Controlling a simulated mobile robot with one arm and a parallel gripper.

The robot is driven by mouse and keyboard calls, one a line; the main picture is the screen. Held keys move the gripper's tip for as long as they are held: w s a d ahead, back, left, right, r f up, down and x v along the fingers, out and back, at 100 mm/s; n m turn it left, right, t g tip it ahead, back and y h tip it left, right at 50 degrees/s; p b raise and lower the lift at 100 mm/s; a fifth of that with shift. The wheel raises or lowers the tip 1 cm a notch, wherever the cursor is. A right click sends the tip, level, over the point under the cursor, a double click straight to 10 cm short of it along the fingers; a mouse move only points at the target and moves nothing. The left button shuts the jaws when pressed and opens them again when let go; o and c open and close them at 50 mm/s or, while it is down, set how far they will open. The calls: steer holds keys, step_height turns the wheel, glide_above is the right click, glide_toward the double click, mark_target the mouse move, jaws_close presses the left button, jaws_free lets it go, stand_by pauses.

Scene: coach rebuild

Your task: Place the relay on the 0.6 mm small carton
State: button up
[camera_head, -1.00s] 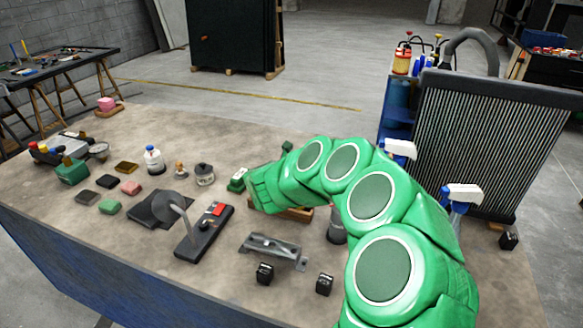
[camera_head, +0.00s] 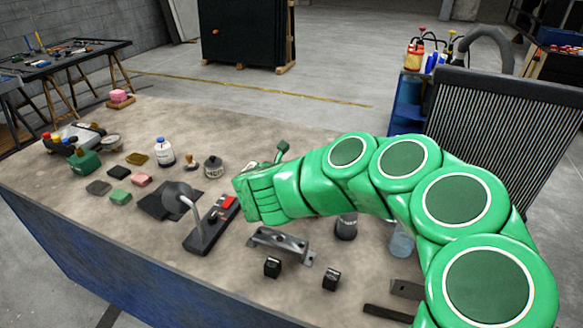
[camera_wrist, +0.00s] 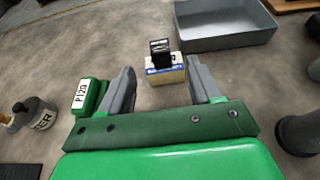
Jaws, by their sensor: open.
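In the wrist view a black block-shaped relay (camera_wrist: 160,52) with white marking sits upright on a small cream carton (camera_wrist: 165,75) with a blue-edged label. The print on the carton is too small to read. My gripper (camera_wrist: 162,80) is open, with its two grey fingers to the left and right in the picture. The carton and relay show in the gap between and beyond the fingertips, and I see no finger touching them. In the head view my green arm hides the carton, the relay on it and the fingers.
A green block marked P120 (camera_wrist: 88,97) lies close by the left finger. A grey tray (camera_wrist: 225,38) stands just behind the carton. Two small black blocks (camera_head: 272,267) (camera_head: 331,279) lie near a metal bracket (camera_head: 280,244). A lidded jar (camera_wrist: 36,113) stands at left.

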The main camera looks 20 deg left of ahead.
steer(key=shift+s+r, duration=0.1)
steer(key=shift+s, duration=0.15)
